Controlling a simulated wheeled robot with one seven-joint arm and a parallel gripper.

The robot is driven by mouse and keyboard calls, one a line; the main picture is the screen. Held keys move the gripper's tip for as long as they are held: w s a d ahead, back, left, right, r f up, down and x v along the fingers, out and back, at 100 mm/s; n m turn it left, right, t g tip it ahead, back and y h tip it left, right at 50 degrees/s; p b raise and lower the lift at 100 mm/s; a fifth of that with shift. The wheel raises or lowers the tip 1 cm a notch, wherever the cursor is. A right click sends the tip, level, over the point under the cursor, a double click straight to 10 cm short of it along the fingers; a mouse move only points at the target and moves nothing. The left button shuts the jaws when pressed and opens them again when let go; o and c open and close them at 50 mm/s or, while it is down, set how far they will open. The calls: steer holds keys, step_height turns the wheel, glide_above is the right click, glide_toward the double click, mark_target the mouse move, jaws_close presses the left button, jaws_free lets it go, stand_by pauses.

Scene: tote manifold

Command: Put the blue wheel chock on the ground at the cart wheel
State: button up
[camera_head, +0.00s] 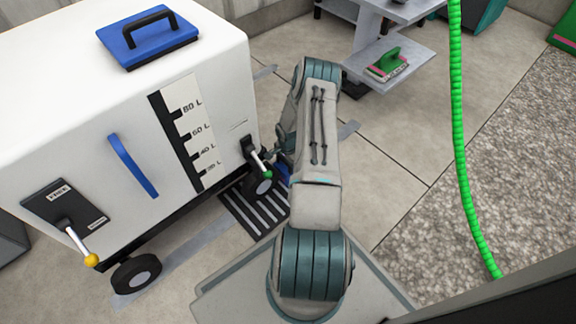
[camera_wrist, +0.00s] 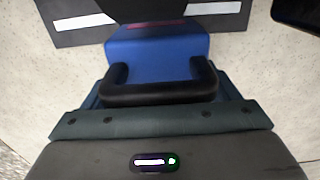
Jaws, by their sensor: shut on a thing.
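The blue wheel chock (camera_wrist: 157,48) with its black handle (camera_wrist: 160,94) fills the middle of the wrist view. My gripper (camera_wrist: 160,108) is shut on the chock at its handle. In the head view only a small blue part of the chock (camera_head: 283,173) shows beside my arm, low near the cart's right wheel (camera_head: 262,187). The white cart (camera_head: 110,90) has another black wheel (camera_head: 136,274) at the near left. In the wrist view a dark round shape, likely the wheel (camera_wrist: 155,8), is just beyond the chock. Whether the chock touches the ground is unclear.
A dark striped plate (camera_head: 250,212) lies on the floor by the right wheel. A lever with a green tip (camera_head: 266,174) projects from the cart near my arm. A green hose (camera_head: 459,120) hangs at right.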

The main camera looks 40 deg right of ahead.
steer(key=o, duration=1.1)
steer(key=shift+f, duration=0.1)
step_height(320, 180, up, 12)
steer(key=p, duration=0.5)
